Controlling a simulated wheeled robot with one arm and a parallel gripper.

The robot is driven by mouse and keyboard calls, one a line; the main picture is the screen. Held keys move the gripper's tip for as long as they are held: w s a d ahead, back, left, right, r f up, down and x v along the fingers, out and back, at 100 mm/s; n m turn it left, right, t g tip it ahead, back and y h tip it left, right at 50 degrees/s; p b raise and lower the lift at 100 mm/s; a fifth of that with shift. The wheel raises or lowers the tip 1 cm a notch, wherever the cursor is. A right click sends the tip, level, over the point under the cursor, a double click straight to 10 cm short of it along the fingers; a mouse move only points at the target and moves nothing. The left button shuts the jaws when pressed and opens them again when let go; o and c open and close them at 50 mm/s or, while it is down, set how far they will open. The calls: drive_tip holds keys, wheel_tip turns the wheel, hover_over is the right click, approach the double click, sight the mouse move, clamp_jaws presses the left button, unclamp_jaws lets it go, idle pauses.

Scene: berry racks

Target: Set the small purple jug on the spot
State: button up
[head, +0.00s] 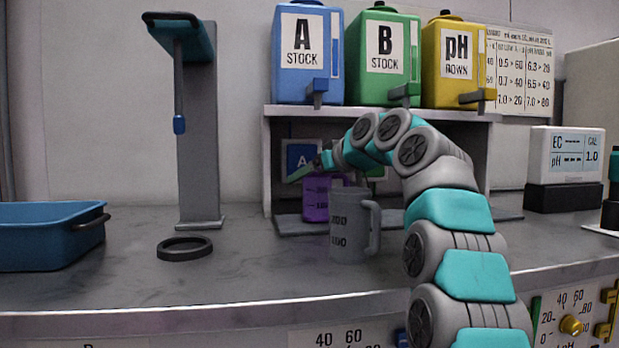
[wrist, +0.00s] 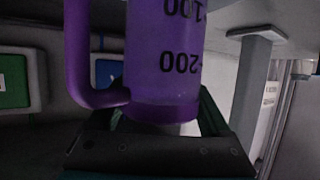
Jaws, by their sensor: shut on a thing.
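The small purple jug (head: 316,200) is at the shelf's open bay, partly hidden behind a larger grey jug (head: 347,238). It looks upright; I cannot tell whether its base touches the surface. My gripper (head: 308,172) reaches over from the right and is shut on the purple jug near its top. In the wrist view the purple jug (wrist: 165,60) fills the middle, with its handle to the left and its scale marks upside down. My gripper (wrist: 160,125) is around its end there. A dark ring (head: 184,256) lies flat and empty on the counter to the left.
The grey jug stands close in front of the purple one. A blue tray (head: 45,240) is at far left, and a grey stand (head: 199,140) rises behind the ring. Stock tanks A (head: 308,80), B (head: 383,85) and pH (head: 455,85) sit on the shelf. The counter's front left is clear.

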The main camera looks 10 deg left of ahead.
drive_tip(key=shift+f, duration=0.25)
drive_tip(key=o, duration=1.2)
drive_tip(key=shift+c, duration=0.2)
drive_tip(key=v, duration=0.8)
drive_tip(key=shift+b, duration=0.45)
drive_tip(key=shift+a, duration=0.15)
